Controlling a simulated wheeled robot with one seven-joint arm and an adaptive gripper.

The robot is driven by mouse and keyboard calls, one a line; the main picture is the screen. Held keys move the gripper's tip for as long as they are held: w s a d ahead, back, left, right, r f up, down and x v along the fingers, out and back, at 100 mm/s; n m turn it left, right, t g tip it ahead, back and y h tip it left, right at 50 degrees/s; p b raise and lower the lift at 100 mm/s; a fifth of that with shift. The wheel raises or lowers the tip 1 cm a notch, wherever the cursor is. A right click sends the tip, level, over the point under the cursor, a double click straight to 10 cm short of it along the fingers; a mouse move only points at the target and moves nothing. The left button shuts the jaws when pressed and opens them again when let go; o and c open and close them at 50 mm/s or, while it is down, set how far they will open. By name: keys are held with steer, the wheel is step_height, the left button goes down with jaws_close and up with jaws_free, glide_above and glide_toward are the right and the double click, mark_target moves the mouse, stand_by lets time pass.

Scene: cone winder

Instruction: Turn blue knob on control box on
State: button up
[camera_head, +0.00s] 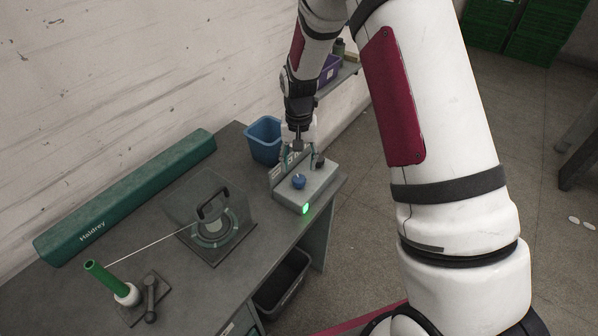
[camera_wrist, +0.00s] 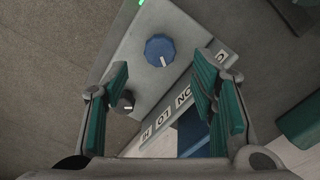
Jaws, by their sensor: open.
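The grey control box (camera_head: 318,186) stands at the right end of the workbench, with a lit green lamp (camera_head: 305,209) on its front. The blue knob (camera_head: 298,181) sits on its top; in the wrist view the knob (camera_wrist: 160,50) shows a white mark at its lower edge. A smaller dark knob (camera_wrist: 125,103) is beside it, near my left finger. A labelled upright strip (camera_wrist: 185,94) carries HI, LO and ON-like lettering; one label is partly hidden by my right finger. My gripper (camera_head: 300,158) is open and empty above the box, its fingers (camera_wrist: 162,88) apart, not around the blue knob.
A blue bin (camera_head: 264,139) stands behind the box. Left of it on the bench are a clear-covered device (camera_head: 211,229), a green cone (camera_head: 105,277) with thread, and a long green Haldrey case (camera_head: 130,194). A black bin (camera_head: 282,283) is below.

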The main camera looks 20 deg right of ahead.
mark_target(299, 179)
step_height(299, 179, up, 6)
steer(key=shift+r, duration=0.15)
stand_by(0.5)
